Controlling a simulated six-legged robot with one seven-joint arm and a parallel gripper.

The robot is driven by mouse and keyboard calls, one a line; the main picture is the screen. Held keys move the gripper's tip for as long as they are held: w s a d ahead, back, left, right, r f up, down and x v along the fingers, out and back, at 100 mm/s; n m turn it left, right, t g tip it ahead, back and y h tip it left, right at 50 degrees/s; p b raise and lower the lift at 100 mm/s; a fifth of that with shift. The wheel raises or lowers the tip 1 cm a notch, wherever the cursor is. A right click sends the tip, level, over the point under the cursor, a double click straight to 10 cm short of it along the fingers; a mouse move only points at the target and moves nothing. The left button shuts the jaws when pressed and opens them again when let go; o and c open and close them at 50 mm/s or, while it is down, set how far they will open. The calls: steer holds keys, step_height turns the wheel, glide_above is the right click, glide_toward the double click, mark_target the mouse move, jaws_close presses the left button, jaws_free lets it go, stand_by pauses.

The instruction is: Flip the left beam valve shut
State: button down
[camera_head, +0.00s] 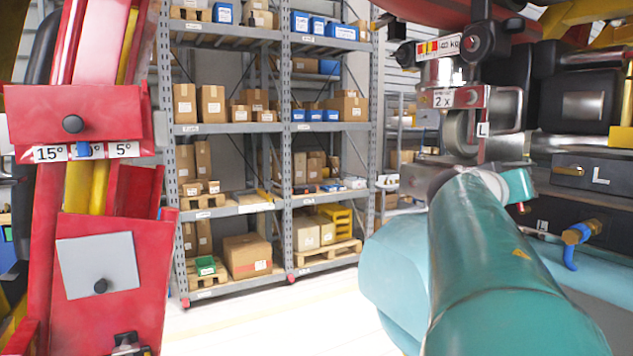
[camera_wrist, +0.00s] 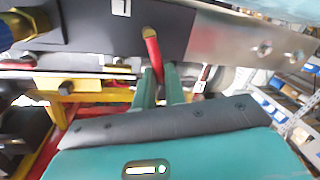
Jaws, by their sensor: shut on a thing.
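In the wrist view, the two teal fingers of my gripper (camera_wrist: 160,88) are closed around the lower part of a red lever (camera_wrist: 152,48). The lever has a yellowish top end and stands in front of a dark block. I cannot tell for certain that it is the left beam valve's handle. In the head view, my teal arm reaches toward the machinery at right and its gripper is hidden. A brass valve with a blue handle (camera_head: 572,250) hangs there below a dark block marked L (camera_head: 598,176).
A red frame (camera_head: 105,280) with angle labels stands close at left. Grey shelving (camera_head: 283,200) with boxes is behind, with clear pale floor in front. In the wrist view, a metal plate (camera_wrist: 240,42) and a yellow bar (camera_wrist: 80,88) are close to my gripper.

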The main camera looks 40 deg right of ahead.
steer(key=shift+s+r+m+h, duration=0.15)
steer(key=shift+s+m, duration=0.15)
steer(key=shift+m, duration=0.45)
steer(key=shift+s+f+m+h, duration=0.1)
steer(key=shift+s+m, duration=0.25)
steer(key=shift+m, duration=0.35)
steer(key=shift+s+r+m+h, duration=0.15)
steer(key=shift+s+m, duration=0.15)
steer(key=shift+m, duration=0.45)
steer(key=shift+f, duration=0.15)
steer(key=c, duration=1.5)
jaws_free()
steer(key=shift+o, duration=0.2)
steer(key=shift+a, duration=0.2)
